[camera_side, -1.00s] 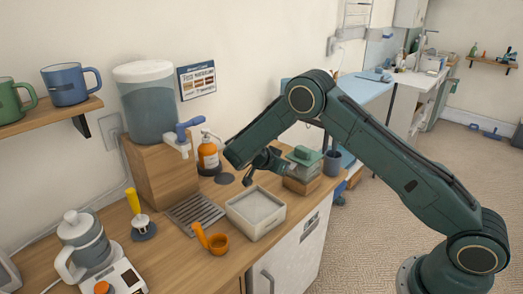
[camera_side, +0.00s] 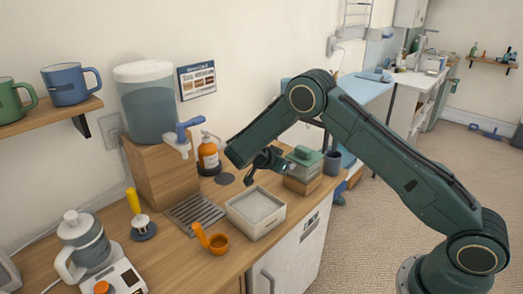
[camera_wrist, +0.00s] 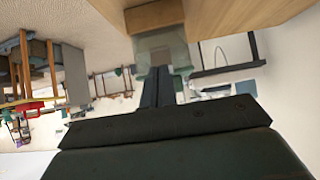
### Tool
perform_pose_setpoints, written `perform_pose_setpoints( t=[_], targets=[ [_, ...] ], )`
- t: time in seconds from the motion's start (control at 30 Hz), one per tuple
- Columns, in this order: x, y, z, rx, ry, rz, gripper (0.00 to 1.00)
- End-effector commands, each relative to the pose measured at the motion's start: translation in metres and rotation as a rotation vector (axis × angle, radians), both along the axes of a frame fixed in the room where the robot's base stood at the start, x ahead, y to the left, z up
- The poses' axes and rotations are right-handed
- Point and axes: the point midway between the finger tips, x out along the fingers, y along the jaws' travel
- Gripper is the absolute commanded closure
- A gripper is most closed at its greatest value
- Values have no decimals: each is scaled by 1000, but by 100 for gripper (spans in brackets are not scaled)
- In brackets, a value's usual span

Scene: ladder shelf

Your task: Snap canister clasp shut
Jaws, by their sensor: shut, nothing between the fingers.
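The canister (camera_side: 303,170) is a clear box with a green lid, standing on a small wooden block on the counter. It also shows upside down in the wrist view (camera_wrist: 160,46), just beyond the fingers. My gripper (camera_side: 284,167) is at the canister's left side, close to its upper part. In the wrist view my gripper (camera_wrist: 158,72) is shut with its fingers together and nothing between them. The fingertips overlap the canister there, and I cannot tell whether they touch it. The clasp itself is too small or hidden to make out.
A white bin (camera_side: 256,212) stands in front of the canister on the left. An amber pump bottle (camera_side: 208,157) is behind my gripper. A dark blue cup (camera_side: 332,163) stands right of the canister. An orange scoop (camera_side: 217,243) lies near the counter's front edge.

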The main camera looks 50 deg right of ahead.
Motion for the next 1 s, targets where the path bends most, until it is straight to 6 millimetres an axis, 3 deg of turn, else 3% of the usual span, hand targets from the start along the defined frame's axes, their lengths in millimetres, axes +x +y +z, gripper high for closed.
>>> perform_pose_setpoints(
  t=[1.0],
  targets=[
    [0, -8, 0, 0, 1, 1, 100]
  ],
)
